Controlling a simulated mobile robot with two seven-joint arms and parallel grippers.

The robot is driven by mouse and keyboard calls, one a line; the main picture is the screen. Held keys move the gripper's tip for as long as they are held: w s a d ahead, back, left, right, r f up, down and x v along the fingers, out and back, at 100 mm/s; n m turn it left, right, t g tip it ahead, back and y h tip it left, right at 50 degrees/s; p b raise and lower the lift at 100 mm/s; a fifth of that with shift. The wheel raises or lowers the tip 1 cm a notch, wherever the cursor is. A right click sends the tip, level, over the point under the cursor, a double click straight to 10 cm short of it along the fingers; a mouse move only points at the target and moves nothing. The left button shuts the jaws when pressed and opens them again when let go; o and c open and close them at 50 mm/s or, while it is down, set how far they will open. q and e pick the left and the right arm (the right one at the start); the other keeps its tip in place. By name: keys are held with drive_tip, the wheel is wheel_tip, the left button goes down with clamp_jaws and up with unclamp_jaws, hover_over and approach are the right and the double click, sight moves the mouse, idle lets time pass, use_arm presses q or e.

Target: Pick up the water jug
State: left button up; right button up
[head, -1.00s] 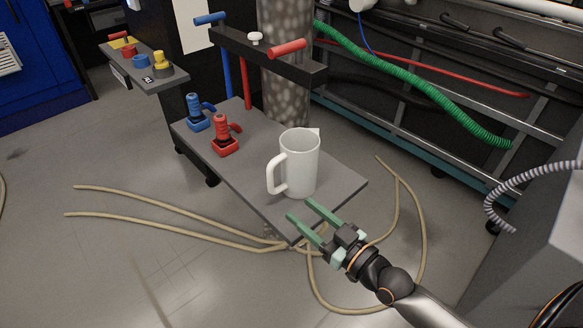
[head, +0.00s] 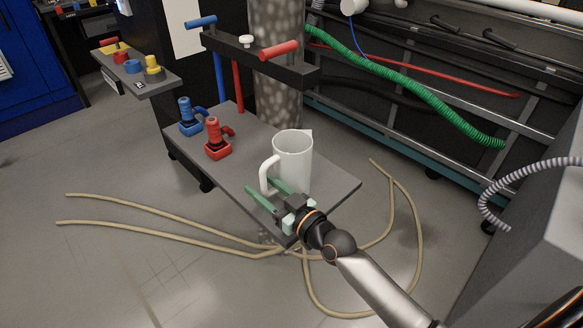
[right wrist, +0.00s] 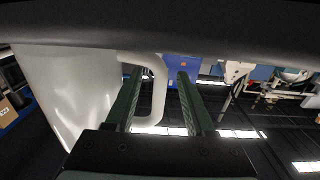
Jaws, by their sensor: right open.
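The white water jug (head: 294,155) stands upright on the grey platform (head: 335,185), its handle (head: 265,174) facing the left front. My right gripper (head: 260,186) is open, low beside the jug, with its green fingers pointing toward the handle. In the right wrist view the jug's body (right wrist: 62,85) fills the left side. There the outer bar of the handle (right wrist: 158,90) shows between the two fingers (right wrist: 160,72), and the left finger overlaps the handle's opening. I cannot tell whether a finger touches the handle. My left gripper is not in view.
A blue valve (head: 189,118) and a red valve (head: 216,140) stand on the platform behind left of the jug. A dark bar with blue and red T-handles (head: 279,49) rises behind it. Beige hoses (head: 150,205) lie on the floor. A grey cabinet (head: 540,240) is at the right.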

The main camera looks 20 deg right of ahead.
drive_tip(key=shift+c, duration=0.2)
clamp_jaws()
idle(1.1)
drive_tip(key=shift+w+r, duration=0.1)
drive_tip(key=shift+r, duration=0.05)
